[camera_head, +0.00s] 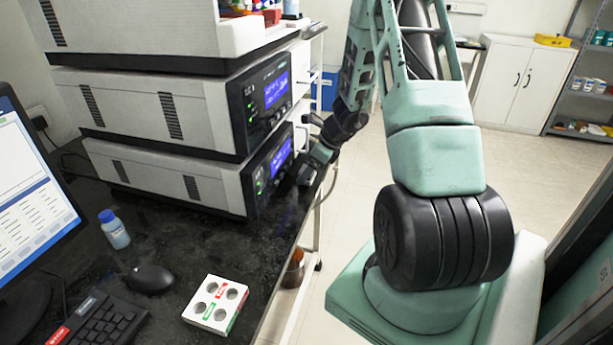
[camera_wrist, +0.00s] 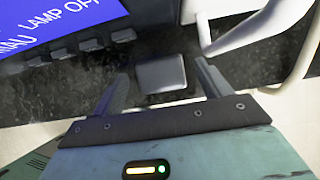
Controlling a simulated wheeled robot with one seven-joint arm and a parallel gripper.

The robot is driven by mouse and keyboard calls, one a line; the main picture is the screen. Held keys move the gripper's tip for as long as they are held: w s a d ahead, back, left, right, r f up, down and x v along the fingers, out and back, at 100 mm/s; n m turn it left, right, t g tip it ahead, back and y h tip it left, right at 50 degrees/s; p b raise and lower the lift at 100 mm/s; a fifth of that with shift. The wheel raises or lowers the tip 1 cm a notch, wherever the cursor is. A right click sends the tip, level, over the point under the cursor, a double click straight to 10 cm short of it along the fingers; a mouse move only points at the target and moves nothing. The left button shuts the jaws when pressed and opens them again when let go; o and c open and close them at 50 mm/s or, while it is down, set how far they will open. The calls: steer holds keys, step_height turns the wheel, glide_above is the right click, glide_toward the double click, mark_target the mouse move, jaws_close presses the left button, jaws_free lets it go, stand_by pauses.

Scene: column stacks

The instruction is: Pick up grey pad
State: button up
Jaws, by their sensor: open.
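The grey pad (camera_wrist: 161,74) is a small dark grey square block in the wrist view. It rests on the black speckled bench top near its front edge. My gripper (camera_wrist: 163,82) is open, with one finger to the left of the pad and one to the right. Gaps show between the fingers and the pad. In the head view my gripper (camera_head: 308,172) is low at the bench edge, just right of the lower instrument. There I cannot clearly tell the pad from the gripper.
Stacked white instruments (camera_head: 165,185) with blue screens stand close left of my gripper. A white curved tube (camera_wrist: 240,30) is near the right finger. A bottle (camera_head: 114,229), mouse (camera_head: 150,279), keyboard (camera_head: 97,321) and white four-hole rack (camera_head: 216,304) are on the nearer bench.

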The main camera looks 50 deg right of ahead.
steer(key=shift+c, duration=0.3)
steer(key=c, duration=1)
step_height(320, 180, up, 18)
steer(key=p, duration=0.4)
steer(key=shift+o, duration=0.4)
steer(key=shift+a+f, duration=0.1)
